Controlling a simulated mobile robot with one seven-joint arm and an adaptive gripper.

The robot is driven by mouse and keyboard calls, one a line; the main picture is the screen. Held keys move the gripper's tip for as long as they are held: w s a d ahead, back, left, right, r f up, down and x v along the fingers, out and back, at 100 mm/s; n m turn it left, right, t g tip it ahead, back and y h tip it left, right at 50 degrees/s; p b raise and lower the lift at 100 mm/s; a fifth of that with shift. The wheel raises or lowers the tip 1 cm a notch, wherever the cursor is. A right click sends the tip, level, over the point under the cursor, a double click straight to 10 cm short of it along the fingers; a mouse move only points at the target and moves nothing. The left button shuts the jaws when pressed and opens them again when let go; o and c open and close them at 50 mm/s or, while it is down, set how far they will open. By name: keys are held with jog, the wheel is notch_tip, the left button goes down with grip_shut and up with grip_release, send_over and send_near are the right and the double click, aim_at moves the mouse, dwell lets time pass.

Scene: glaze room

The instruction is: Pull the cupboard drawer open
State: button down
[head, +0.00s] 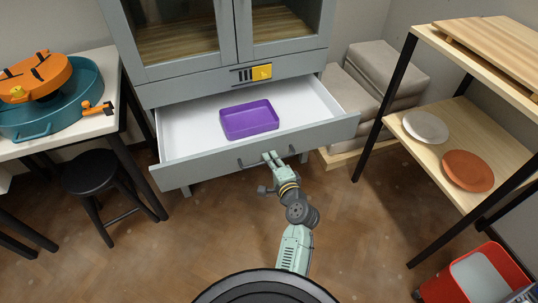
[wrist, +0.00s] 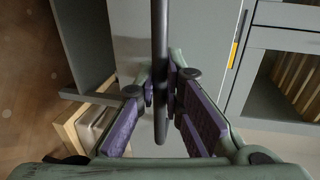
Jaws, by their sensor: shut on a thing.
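The grey cupboard (head: 185,86) stands at the back in the head view. Its wide drawer (head: 325,132) is pulled well out, showing a white inside. A purple tray (head: 249,119) lies in the drawer. My gripper (head: 272,157) is at the middle of the drawer front, shut on the dark bar handle (head: 291,149). In the wrist view the handle (wrist: 160,40) runs between the purple-padded fingers (wrist: 161,95), with the grey drawer front behind it. Parts of the handle are hidden by the fingers.
A black stool (head: 90,172) and a table with a teal basin (head: 70,105) stand left. A wooden shelf (head: 440,165) with two plates stands right, a red bin (head: 475,275) below it. Grey stacked blocks (head: 385,70) sit beside the cupboard. Floor before the drawer is clear around my arm.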

jog(key=shift+s+d, duration=0.15)
jog(key=shift+s, duration=0.25)
jog(key=c, duration=1.7)
grip_release()
jog(key=shift+r, duration=0.1)
